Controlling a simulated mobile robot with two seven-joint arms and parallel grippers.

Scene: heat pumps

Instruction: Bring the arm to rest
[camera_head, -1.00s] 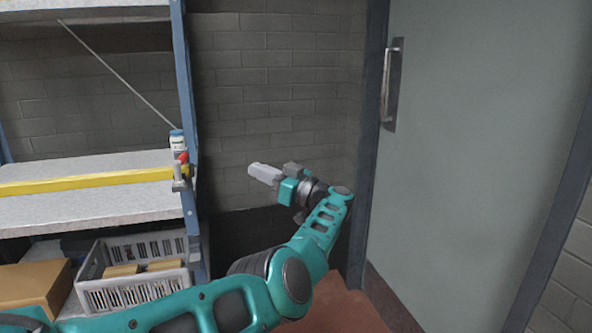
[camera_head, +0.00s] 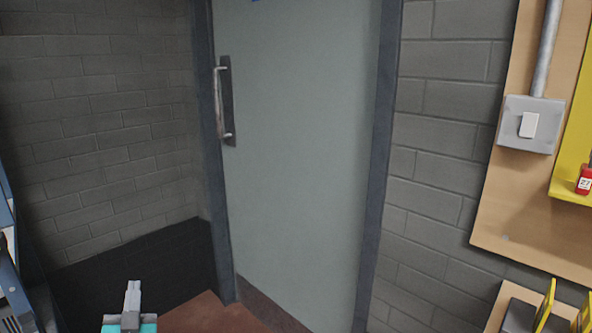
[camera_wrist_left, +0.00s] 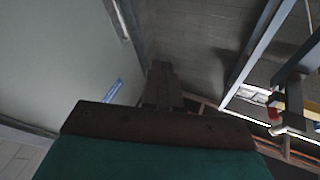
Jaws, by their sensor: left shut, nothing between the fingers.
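My left gripper (camera_head: 132,296) shows at the bottom left of the head view, pointing up in the picture. Its grey fingers are together and hold nothing. In the left wrist view its dark fingers (camera_wrist_left: 162,88) show in the middle, in shadow, with nothing at their tips. Only the gripper and a bit of teal wrist show in the head view; the rest of the left arm is out of the picture. My right gripper is in neither view.
A grey door (camera_head: 300,150) with a metal handle (camera_head: 222,100) stands ahead in a dark frame. Brick wall (camera_head: 445,130) lies on both sides. A wooden board (camera_head: 520,200) with a switch box (camera_head: 530,124) is at right. Blue shelf posts (camera_head: 8,225) show at the left edge.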

